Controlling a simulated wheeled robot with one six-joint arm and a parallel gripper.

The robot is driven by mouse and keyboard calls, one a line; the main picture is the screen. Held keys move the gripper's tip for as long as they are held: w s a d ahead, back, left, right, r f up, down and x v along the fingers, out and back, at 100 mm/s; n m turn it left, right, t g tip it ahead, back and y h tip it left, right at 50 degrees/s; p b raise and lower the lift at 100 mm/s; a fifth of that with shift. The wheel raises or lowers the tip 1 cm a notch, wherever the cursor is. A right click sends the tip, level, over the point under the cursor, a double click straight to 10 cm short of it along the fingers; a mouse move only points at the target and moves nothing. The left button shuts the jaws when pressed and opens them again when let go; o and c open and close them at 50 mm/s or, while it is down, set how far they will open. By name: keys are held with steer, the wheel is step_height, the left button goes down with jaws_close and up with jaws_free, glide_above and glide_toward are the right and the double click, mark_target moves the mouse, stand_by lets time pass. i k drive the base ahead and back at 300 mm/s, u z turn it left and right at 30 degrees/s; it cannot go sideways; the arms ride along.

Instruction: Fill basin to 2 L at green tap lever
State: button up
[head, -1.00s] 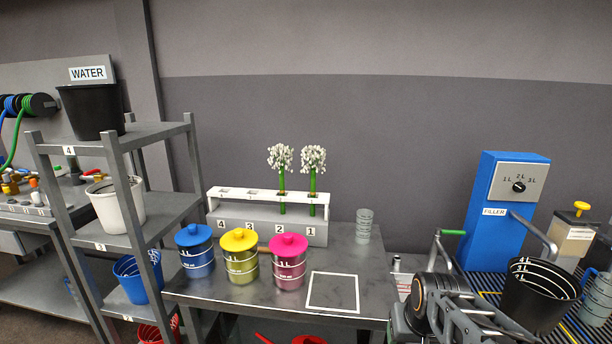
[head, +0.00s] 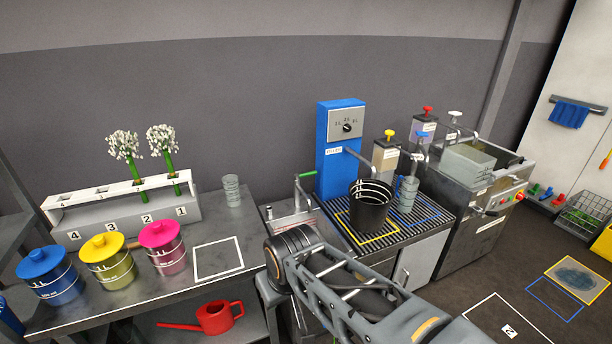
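The green tap lever (head: 306,174) tops a grey tap at the near left of the blue filler. Below it is a sink basin (head: 292,221) with a pale scale and red marks; its inside is largely hidden by my arm, so I cannot tell its water level. A black bucket (head: 370,208) with white level lines stands upright on the grate inside a yellow outline, under the spout of the blue filler (head: 339,158). The filler's dial is too small to read surely. My arm crosses in front of the basin from the lower right; its gripper does not show.
The left bench holds blue (head: 49,273), yellow (head: 108,258) and pink (head: 162,246) lidded canisters, a flower rack (head: 125,211) and an empty white outline (head: 218,259). A red watering can (head: 211,317) sits below. Floor is open at right, with marked squares.

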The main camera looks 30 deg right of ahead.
mark_target(308, 174)
steer(key=u, duration=0.45)
steer(key=k, duration=0.2)
steer(key=z, duration=1.35)
steer(key=i, duration=1.15)
steer(key=z, duration=0.6)
steer(key=k, duration=0.5)
steer(key=u, duration=1.4)
steer(key=i, duration=0.5)
steer(key=z, duration=0.05)
